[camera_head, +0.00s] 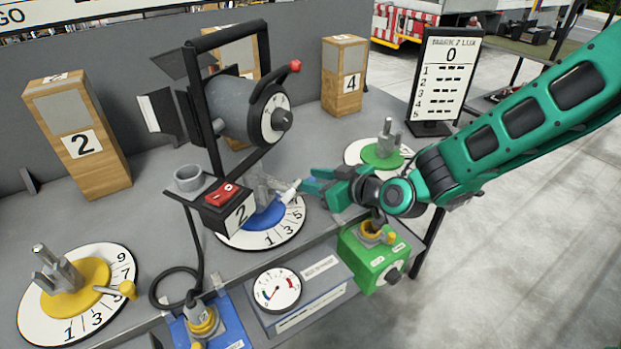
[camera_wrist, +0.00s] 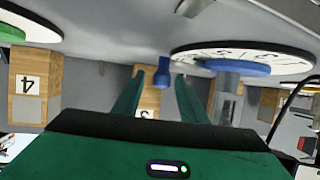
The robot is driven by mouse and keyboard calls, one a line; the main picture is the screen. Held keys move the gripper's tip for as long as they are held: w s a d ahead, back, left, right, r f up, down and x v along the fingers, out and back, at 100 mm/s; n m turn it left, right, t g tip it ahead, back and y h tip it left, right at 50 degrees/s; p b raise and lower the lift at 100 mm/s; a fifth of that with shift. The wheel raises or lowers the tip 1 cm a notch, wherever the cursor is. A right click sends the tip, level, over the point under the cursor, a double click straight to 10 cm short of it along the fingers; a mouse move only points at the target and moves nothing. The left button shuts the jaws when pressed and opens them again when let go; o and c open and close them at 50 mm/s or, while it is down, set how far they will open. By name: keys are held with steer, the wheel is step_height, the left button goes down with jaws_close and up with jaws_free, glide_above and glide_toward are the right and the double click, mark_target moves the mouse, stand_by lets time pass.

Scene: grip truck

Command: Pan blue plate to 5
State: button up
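The blue plate (camera_head: 268,217) sits on a white numbered dial (camera_head: 262,236) on the grey bench, partly hidden behind the lamp's base and switch box. Grey upright prongs stand on it. In the wrist view the blue plate (camera_wrist: 236,68) is at the upper right, with a blue knob (camera_wrist: 163,72) to its left. My gripper (camera_head: 312,188) is just right of the blue plate. In the wrist view my gripper's green fingers (camera_wrist: 158,84) are apart, with the blue knob between or just beyond their tips; contact cannot be told. A pale piece (camera_head: 290,190) shows beside the fingertips.
A lamp (camera_head: 245,108) on a black yoke stands left of my gripper. A green plate (camera_head: 383,156) is behind my wrist, a yellow plate (camera_head: 75,285) at the left. A green box (camera_head: 370,262) and gauge (camera_head: 277,289) are at the bench front. Wooden blocks (camera_head: 343,75) stand behind.

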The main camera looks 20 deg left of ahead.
jaws_close()
steer(key=shift+w+a, duration=0.15)
steer(key=shift+a, duration=0.05)
steer(key=shift+d, duration=0.15)
steer(key=shift+s, duration=0.25)
